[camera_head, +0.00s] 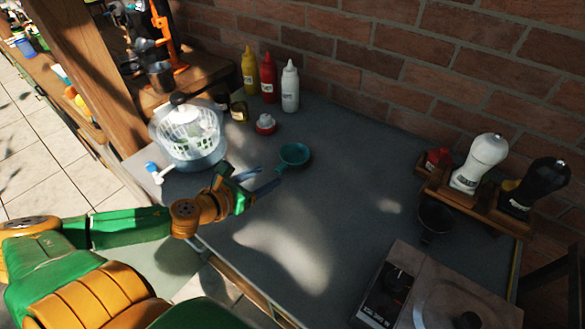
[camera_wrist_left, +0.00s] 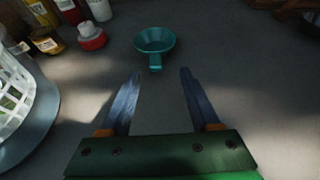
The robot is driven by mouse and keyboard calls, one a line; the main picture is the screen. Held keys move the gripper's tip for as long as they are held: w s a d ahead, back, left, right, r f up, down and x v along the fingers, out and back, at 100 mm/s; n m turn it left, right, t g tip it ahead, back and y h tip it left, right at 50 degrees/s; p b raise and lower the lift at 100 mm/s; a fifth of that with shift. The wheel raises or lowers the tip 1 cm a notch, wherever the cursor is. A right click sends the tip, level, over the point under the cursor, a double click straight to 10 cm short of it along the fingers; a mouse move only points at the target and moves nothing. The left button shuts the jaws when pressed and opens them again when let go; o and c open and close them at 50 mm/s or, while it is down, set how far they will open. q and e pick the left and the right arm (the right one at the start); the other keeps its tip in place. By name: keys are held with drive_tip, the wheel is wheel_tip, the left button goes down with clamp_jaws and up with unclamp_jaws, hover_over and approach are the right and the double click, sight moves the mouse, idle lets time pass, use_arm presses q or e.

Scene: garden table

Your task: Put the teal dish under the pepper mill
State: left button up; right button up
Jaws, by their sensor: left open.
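The teal dish (camera_head: 294,154), a small round dish with a short tab, sits on the grey tabletop near the middle. In the left wrist view the teal dish (camera_wrist_left: 155,40) lies just beyond the fingertips, its tab pointing at me. My left gripper (camera_head: 263,180) is open and empty, low over the table and apart from the dish; its two blue fingers (camera_wrist_left: 160,74) straddle the line to the tab. The black mill (camera_head: 537,188), which looks like the pepper mill, stands in a wooden rack at the right, beside a white mill (camera_head: 482,160). My right gripper is not seen.
A salad spinner (camera_head: 190,135) stands left of my gripper. Yellow, red and white bottles (camera_head: 290,86) and a red-based jar (camera_head: 265,124) are behind the dish. A dark bowl (camera_head: 435,218) sits before the wooden rack (camera_head: 465,199). A burner (camera_head: 450,290) is front right. The table's middle is clear.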

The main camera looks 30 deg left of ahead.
sight(277, 171)
use_arm(q)
drive_tip(key=shift+f+x, duration=0.25)
drive_tip(key=shift+x, duration=1.35)
drive_tip(key=shift+a+f+p+x, duration=0.1)
drive_tip(key=shift+a+p+x, duration=0.1)
drive_tip(key=shift+x, duration=0.9)
drive_tip(key=shift+a+f+p+x, duration=0.1)
drive_tip(key=shift+a+x, duration=0.1)
drive_tip(key=shift+x, duration=0.9)
drive_tip(key=shift+s, duration=0.15)
clamp_jaws()
